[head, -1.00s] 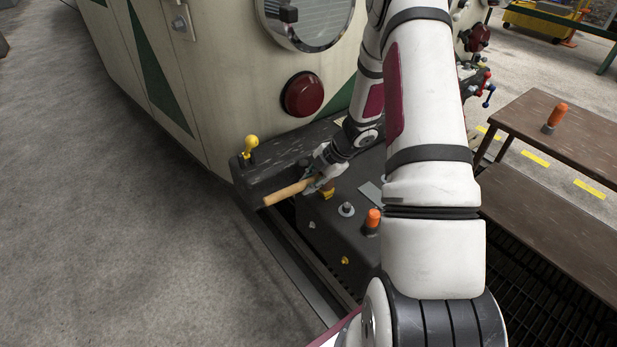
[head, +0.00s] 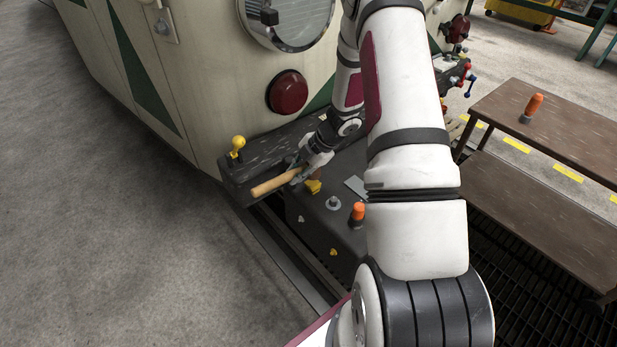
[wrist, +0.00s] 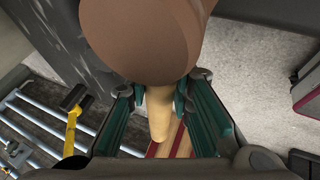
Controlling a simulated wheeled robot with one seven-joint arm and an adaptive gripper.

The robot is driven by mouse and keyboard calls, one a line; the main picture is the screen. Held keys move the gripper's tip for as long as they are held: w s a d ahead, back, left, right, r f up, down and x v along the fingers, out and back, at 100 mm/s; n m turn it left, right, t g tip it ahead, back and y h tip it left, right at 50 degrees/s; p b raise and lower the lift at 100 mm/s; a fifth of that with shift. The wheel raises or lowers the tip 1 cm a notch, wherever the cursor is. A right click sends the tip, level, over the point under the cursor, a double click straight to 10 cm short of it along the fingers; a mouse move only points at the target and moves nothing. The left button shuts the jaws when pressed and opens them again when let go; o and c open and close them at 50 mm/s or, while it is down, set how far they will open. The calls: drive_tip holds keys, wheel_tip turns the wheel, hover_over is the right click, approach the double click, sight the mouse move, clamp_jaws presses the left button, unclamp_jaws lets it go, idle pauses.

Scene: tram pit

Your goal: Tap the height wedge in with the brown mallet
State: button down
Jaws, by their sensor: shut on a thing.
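My gripper (head: 300,174) is shut on the tan handle of the brown mallet (head: 272,185), above the dark deck beside the tram. In the wrist view the mallet's round brown head (wrist: 140,42) fills the top middle, and its handle runs down between the fingers (wrist: 160,103). A small yellow piece (head: 313,187) sits just below and right of my gripper in the head view. A flat grey plate (head: 356,186) lies further right on the deck. I cannot tell for certain which piece is the height wedge. Contact with the mallet head cannot be seen.
A yellow ball-topped knob (head: 238,143) stands on the dark bumper. A grey round fitting (head: 333,203) and an orange-topped peg (head: 357,213) stand on the deck. A brown bench (head: 570,125) with another orange-topped peg (head: 532,107) is at right. Open concrete floor lies left.

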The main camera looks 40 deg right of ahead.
idle(0.4)
wheel_tip(320, 180, down, 4)
drive_tip(key=shift+f+b, duration=0.1)
drive_tip(key=shift+b, duration=1.15)
drive_tip(key=shift+r+p, duration=1.45)
drive_tip(key=shift+r, duration=0.05)
wheel_tip(320, 180, up, 5)
drive_tip(key=p, duration=0.5)
